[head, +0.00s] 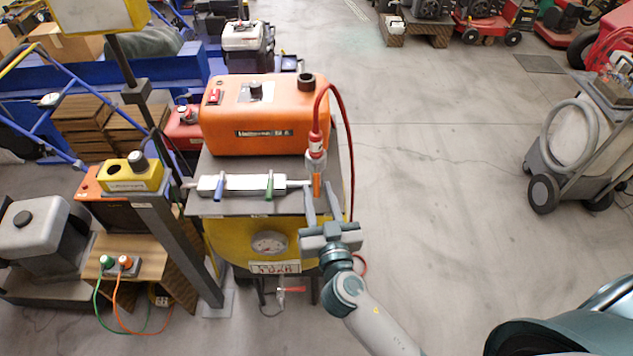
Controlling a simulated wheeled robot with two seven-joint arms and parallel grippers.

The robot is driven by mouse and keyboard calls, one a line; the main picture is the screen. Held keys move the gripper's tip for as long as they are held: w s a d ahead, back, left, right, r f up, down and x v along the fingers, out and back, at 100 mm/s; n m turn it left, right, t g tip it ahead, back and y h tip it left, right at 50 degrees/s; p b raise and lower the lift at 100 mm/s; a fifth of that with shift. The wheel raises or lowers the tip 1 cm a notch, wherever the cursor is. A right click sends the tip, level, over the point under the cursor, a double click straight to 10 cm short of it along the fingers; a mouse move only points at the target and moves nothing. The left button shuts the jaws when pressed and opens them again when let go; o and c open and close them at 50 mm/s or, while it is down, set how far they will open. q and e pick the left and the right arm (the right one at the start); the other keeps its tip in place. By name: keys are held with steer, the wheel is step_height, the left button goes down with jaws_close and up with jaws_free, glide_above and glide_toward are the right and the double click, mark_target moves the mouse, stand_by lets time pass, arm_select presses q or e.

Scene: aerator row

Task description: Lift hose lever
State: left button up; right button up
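A red hose (340,125) arcs beside the orange tank and meets a silver and red fitting (316,150). A short orange lever (317,185) hangs below the fitting. My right gripper (322,190) comes up from below with its fingers apart. The orange lever shows between the fingertips, nearer the left finger; whether it touches is unclear. A pale valve bar (245,184) to the left carries a blue lever (219,189) and a green lever (269,187). My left gripper is not in view.
The orange tank (260,115) stands behind the levers, on a grey top above a yellow drum (225,240) with a gauge. A grey post (180,235) and a yellow switch box (130,175) stand left. The floor to the right is clear up to a wheeled machine (575,150).

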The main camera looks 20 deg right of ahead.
steer(key=shift+w+d, duration=0.1)
steer(key=shift+w, duration=0.95)
steer(key=shift+c, duration=0.5)
jaws_close()
steer(key=shift+p, duration=0.35)
